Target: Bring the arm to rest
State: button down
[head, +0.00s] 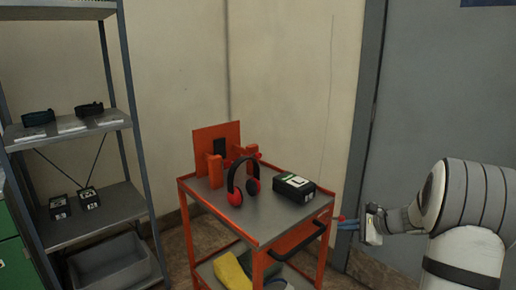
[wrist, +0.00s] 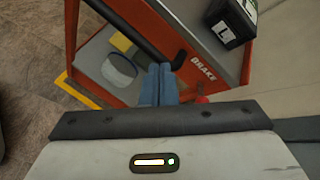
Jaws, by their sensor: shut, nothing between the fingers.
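My gripper (head: 347,222) is at the right in the head view, just right of the red cart (head: 260,239) and near its black handle (head: 299,240). Its blue fingers are together and empty. In the wrist view the shut fingers (wrist: 158,84) point toward the cart's side, below the black handle (wrist: 135,30). I cannot tell whether the fingers touch the cart. My arm is bent at the right edge of the head view.
On the cart top are red-and-black earmuffs (head: 243,178), a black box (head: 294,187) and an orange stand (head: 217,142). A yellow item (head: 231,272) lies on its lower shelf. A grey rack (head: 94,229) stands left; a grey door (head: 440,80) is behind my arm.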

jog(key=s+a+r+n+g+h+p, duration=0.25)
jog(key=s+a+r+n+p, duration=0.2)
jog(key=s+a+r, duration=0.35)
jog(key=s+a+r+n+g+h+p, duration=0.1)
jog(key=s+a+r+n+g+p, duration=0.3)
jog(key=s, duration=0.5)
jog(key=s+r+n+h+p, duration=0.2)
jog(key=s+r+n, duration=0.1)
jog(key=s, duration=0.4)
jog(key=s+r+n+t+h+p, duration=0.1)
jog(key=s+r+n+h+p, duration=0.2)
jog(key=s+n, duration=0.3)
jog(key=shift+s+a+r+p, duration=0.35)
jog(key=shift+s+a+r, duration=0.15)
jog(key=shift+s, duration=0.45)
